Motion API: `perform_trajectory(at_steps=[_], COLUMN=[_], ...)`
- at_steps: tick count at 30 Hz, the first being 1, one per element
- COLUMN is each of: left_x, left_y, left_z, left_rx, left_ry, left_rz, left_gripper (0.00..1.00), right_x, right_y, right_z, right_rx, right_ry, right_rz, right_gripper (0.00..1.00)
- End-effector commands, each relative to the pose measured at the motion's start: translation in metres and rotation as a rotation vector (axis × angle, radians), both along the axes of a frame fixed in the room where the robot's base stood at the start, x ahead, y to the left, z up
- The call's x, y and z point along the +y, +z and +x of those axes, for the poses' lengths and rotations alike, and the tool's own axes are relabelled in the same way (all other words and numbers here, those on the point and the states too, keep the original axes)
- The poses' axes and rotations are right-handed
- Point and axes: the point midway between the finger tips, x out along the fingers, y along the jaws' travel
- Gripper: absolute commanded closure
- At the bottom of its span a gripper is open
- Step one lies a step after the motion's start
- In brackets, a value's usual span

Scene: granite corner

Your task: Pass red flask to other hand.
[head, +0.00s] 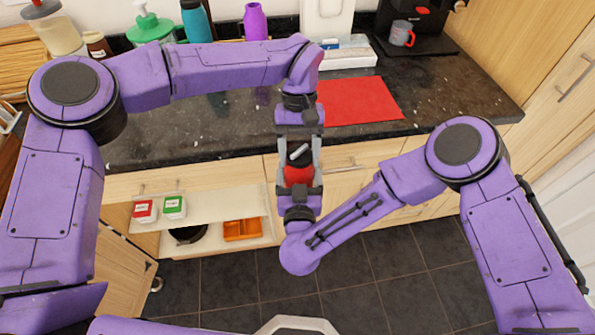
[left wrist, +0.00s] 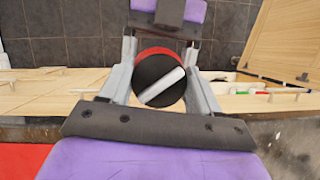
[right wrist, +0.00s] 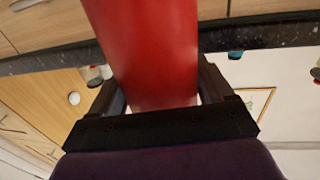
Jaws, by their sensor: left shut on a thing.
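The red flask (head: 298,175) is upright-to-tilted between my two grippers in the head view, above the floor in front of the counter. Its black cap with a pale handle shows in the left wrist view (left wrist: 160,82). My left gripper (head: 300,163) is shut on the flask, its grey fingers along both sides. My right gripper (head: 300,190) is at the flask's other end. In the right wrist view the red body (right wrist: 150,50) lies between the dark fingers of that gripper (right wrist: 165,90), with a thin gap at the right finger.
A dark counter (head: 440,100) with a red mat (head: 360,101), bottles and a coffee machine (head: 415,30) is behind the grippers. Below it, an open shelf holds red and green boxes (head: 174,207) and an orange tray (head: 242,229). Tiled floor is clear in front.

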Motion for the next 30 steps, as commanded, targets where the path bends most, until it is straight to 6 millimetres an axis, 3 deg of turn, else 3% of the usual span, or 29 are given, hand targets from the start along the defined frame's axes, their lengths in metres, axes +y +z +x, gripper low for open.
perform_trajectory(at_steps=[1, 2, 3, 4, 14, 24, 27, 30], left_x=[-0.002, -0.003, -0.003, -0.003, -0.002, 0.000, 0.004, 0.024], left_y=[0.002, 0.002, 0.002, 0.002, 0.006, 0.061, 0.068, 0.063], left_z=[0.000, 0.000, 0.000, 0.000, 0.002, 0.026, 0.028, 0.028], left_rx=[-0.002, -0.003, -0.003, -0.003, -0.004, -0.006, -0.003, 0.001], left_ry=[-0.005, -0.005, -0.005, -0.005, -0.004, -0.003, 0.007, 0.086], left_rz=[-0.007, -0.007, -0.007, -0.007, -0.006, -0.005, -0.002, 0.025], left_gripper=[1.00, 0.28, 0.15, 0.08, 0.08, 0.08, 0.08, 0.08], right_x=[0.004, 0.005, 0.005, 0.005, 0.004, 0.003, 0.003, 0.003], right_y=[0.001, 0.002, 0.002, 0.002, 0.002, 0.002, 0.001, 0.001], right_z=[-0.002, -0.002, -0.002, -0.002, -0.001, -0.001, -0.001, -0.001], right_rx=[-0.002, -0.004, -0.004, -0.004, -0.003, -0.003, -0.003, -0.003], right_ry=[0.013, 0.014, 0.015, 0.015, 0.011, 0.010, 0.010, 0.010], right_rz=[0.001, 0.002, 0.002, 0.002, 0.002, 0.002, 0.002, 0.002], right_gripper=[0.66, 0.66, 0.66, 0.66, 0.66, 0.66, 0.66, 0.66])
